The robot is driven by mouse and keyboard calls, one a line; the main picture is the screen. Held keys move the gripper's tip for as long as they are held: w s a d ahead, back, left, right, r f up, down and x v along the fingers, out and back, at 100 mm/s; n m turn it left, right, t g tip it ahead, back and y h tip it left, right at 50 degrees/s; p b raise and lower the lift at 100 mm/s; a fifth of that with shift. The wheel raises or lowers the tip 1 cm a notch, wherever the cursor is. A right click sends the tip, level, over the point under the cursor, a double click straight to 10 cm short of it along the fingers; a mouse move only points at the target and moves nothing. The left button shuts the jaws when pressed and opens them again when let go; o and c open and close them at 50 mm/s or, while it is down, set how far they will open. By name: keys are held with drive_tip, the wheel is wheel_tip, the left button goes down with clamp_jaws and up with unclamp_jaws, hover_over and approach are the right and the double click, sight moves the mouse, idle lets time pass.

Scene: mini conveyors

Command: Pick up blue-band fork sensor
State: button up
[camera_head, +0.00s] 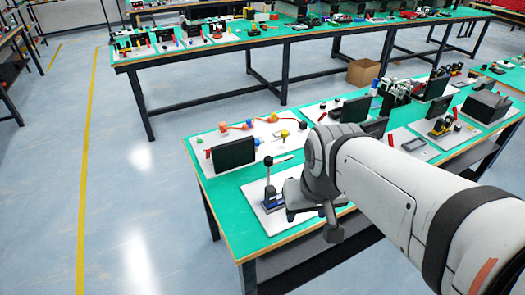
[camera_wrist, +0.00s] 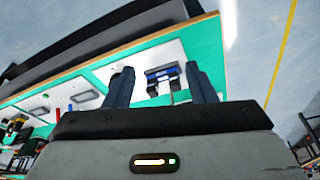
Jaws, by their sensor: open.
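A dark piece with a blue band (camera_wrist: 163,74), which looks like the blue-band fork sensor, lies on a white board in the wrist view. It shows between the two fingers of my gripper (camera_wrist: 158,69), which are apart with nothing held. The gap between fingers and piece is hard to judge. In the head view, a dark device with a blue part and an upright black-topped rod (camera_head: 271,197) stands on the white board at the near table corner. My gripper (camera_head: 333,231) hangs to its right, partly hidden by my wrist.
The green table (camera_head: 228,215) also holds a black screen (camera_head: 234,154), a board of coloured parts behind it, and more boards and screens to the right. A cardboard box (camera_head: 363,72) sits on the floor behind. Open floor lies left of the table.

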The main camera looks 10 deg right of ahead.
sight(279, 194)
idle(0.3)
